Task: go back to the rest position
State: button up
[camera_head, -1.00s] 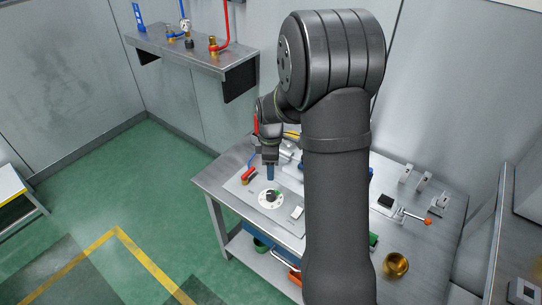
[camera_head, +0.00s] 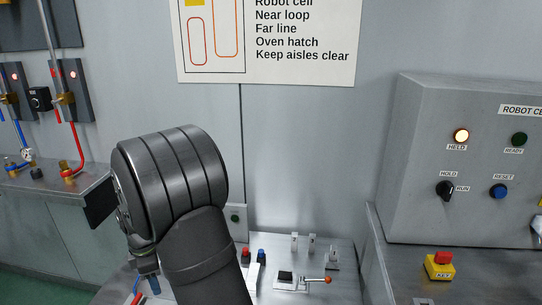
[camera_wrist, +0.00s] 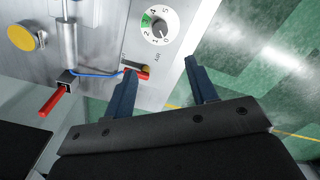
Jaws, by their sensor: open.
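My gripper (camera_wrist: 160,67) is open and empty in the wrist view, its two dark blue fingers apart above the metal workbench. Beyond the fingertips is a white AIR dial (camera_wrist: 160,25) with numbers and a green sector. A red lever (camera_wrist: 142,71) lies by the left finger, which hides part of it. In the head view the large dark arm is mine, and only a small blue part of my gripper (camera_head: 148,282) shows at the bottom left. The arm hides much of the bench.
A grey control cabinet (camera_head: 420,150) with a lit HELD lamp (camera_head: 461,136) stands right. In the wrist view, a red handle (camera_wrist: 52,103) and blue hose (camera_wrist: 95,74) lie left of my fingers.

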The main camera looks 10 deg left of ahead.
notch_tip(320, 180, down, 17)
jog(key=shift+f, duration=0.1)
dwell(0.4)
dwell(0.4)
jog(key=shift+f, duration=0.1)
jog(key=m, duration=1.2)
jog(key=shift+m, duration=2)
dwell(0.4)
